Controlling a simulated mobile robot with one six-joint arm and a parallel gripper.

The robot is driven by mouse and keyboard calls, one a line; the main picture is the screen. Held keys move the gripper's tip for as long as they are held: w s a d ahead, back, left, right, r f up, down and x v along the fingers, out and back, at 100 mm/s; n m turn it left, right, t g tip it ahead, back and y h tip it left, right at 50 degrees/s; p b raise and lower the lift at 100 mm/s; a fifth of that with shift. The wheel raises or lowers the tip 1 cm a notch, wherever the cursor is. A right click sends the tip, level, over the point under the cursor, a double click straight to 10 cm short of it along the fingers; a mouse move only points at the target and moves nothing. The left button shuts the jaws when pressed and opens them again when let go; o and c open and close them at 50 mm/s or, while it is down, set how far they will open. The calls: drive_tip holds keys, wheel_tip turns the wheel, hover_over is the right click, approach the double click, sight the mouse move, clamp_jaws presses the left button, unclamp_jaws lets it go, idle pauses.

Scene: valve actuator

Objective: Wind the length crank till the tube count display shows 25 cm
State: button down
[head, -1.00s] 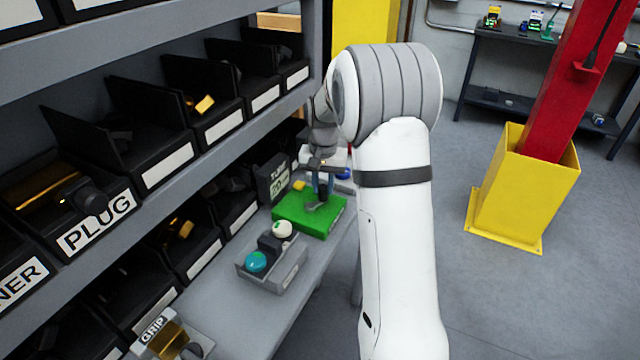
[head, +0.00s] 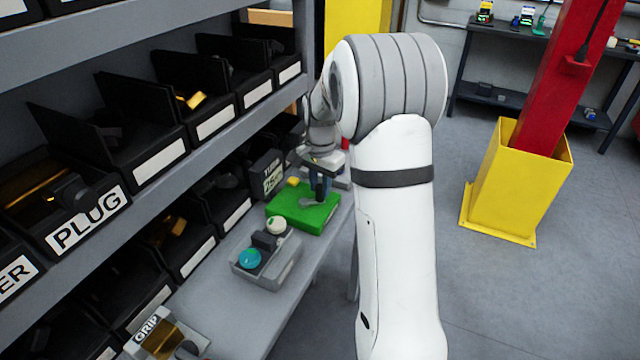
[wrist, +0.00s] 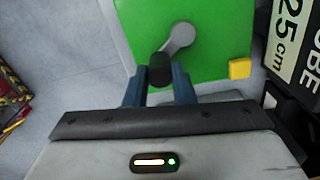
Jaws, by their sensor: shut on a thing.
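The length crank is a grey lever (wrist: 180,38) with a black knob (wrist: 159,70), mounted on a green block (wrist: 215,45). In the wrist view the lever runs from its pivot at upper right down-left to the knob. My gripper (wrist: 160,82) has its blue fingers shut on the black knob, one on each side. The tube count display (wrist: 292,30) stands at the right of the wrist view and reads 25 cm, beside partly cut-off TUBE lettering. In the head view the display (head: 273,178) stands behind the green block (head: 300,212), and my gripper (head: 319,186) is above the block.
Shelf bins line the left; a yellow post base (head: 510,190) stands right.

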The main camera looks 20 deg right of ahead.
sight(321, 186)
drive_tip(key=c, duration=1.2)
unclamp_jaws()
wheel_tip(321, 186, up, 8)
drive_tip(key=shift+f, duration=0.1)
